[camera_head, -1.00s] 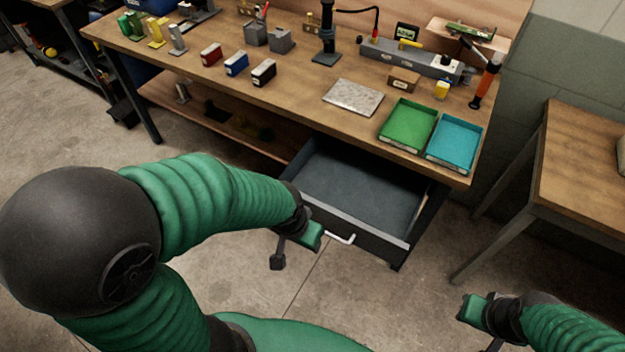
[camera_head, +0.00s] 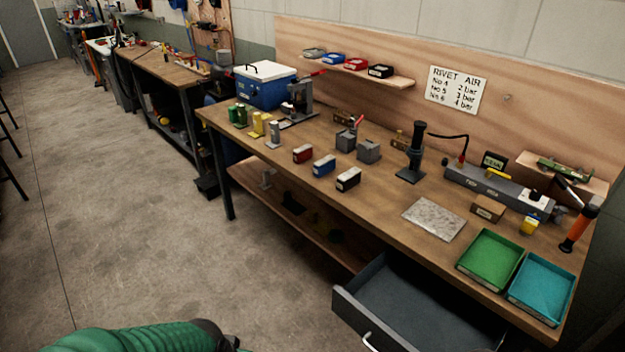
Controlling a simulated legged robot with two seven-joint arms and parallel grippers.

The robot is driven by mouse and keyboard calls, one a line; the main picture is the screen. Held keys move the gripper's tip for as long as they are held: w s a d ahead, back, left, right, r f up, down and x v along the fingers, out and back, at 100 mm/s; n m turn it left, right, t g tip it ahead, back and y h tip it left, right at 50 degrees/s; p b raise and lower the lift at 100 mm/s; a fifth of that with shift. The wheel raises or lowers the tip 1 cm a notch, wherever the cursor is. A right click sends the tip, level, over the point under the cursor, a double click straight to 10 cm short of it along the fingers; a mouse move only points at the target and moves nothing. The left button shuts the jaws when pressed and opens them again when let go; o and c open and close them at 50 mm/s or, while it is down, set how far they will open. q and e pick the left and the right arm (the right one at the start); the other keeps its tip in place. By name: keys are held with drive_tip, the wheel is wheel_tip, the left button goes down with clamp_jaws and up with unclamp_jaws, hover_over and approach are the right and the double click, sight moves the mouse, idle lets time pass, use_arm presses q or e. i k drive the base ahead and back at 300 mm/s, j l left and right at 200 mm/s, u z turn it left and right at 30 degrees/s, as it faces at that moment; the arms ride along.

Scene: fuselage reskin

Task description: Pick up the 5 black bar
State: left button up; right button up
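A black block-shaped box with a pale top (camera_head: 348,179) sits on the workbench, right of a blue one (camera_head: 324,165) and a red one (camera_head: 303,153). Any number on it is too small to read. A black bin (camera_head: 380,71) stands at the right end of the wall shelf. No thing is plainly marked as a 5 black bar. My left arm's green sleeve and dark wrist show at the bottom edge, well short of the bench; its gripper is out of frame. My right gripper is not in view.
The wooden workbench (camera_head: 385,206) has an open drawer (camera_head: 400,308) at its front. Green (camera_head: 490,262) and teal (camera_head: 541,290) trays and a metal plate (camera_head: 434,219) lie on the right. A wall sign (camera_head: 457,90) lists rivet air pressures.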

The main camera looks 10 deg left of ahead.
sight(349, 178)
drive_tip(key=i+j+u, duration=0.1)
drive_tip(key=i+j, duration=0.2)
drive_tip(key=i, duration=0.2)
drive_tip(key=i+j+u, duration=0.1)
drive_tip(key=i+j, duration=0.15)
drive_tip(key=i, duration=0.25)
drive_tip(key=i+j+u, duration=0.1)
drive_tip(key=i, duration=0.4)
drive_tip(key=i+j+u, duration=0.1)
drive_tip(key=i+j, duration=0.15)
drive_tip(key=i, duration=0.3)
